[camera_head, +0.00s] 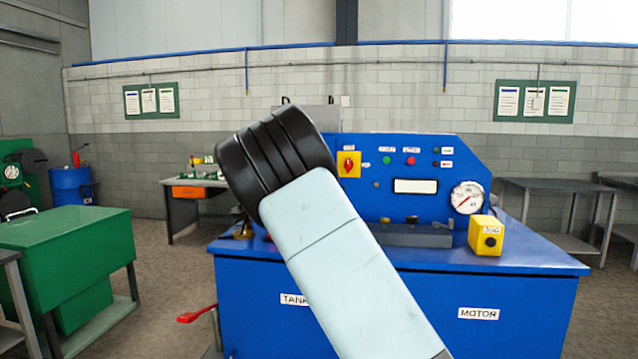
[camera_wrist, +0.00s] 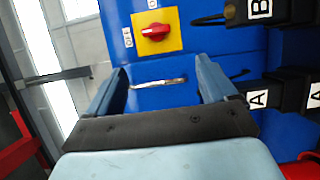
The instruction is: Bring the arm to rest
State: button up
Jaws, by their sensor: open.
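My arm (camera_head: 335,255) rises from the bottom of the head view, leaning left. Its black ribbed joint (camera_head: 275,160) stands in front of the blue machine (camera_head: 400,310) and hides part of it. My gripper is hidden in the head view. In the wrist view my gripper (camera_wrist: 163,78) is open, its two blue-grey fingers wide apart. Between them a thin silvery strip shows against a blue surface. I cannot tell its distance, and neither finger appears closed on it. A red switch on a yellow plate (camera_wrist: 172,42) is just beyond the fingers.
A yellow box (camera_head: 486,236) and a round gauge (camera_head: 467,198) are on the machine's right. Black blocks marked A and B (camera_wrist: 262,100) lie right of the fingers in the wrist view. A green bench (camera_head: 65,235) stands at left, with open floor between.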

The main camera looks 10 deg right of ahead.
jog(key=s+d+f+m+g+y, duration=0.2)
jog(key=s+d+f+m+g, duration=0.15)
jog(key=s+d, duration=0.65)
jog(key=s+d+f+m+g+y, duration=0.15)
jog(key=s+d+m+g, duration=0.25)
jog(key=s+d, duration=0.6)
jog(key=s+a+f+m+y, duration=0.1)
jog(key=s+a+y, duration=0.1)
jog(key=s, duration=1)
jog(key=s+a+f+m+y, duration=0.1)
jog(key=s+a+f+y, duration=0.1)
jog(key=s, duration=1.1)
jog(key=s+a+f+m+g+y, duration=0.1)
jog(key=s+a+y, duration=0.2)
jog(key=s, duration=1)
jog(key=shift+a+f, duration=0.4)
jog(key=shift+a, duration=0.45)
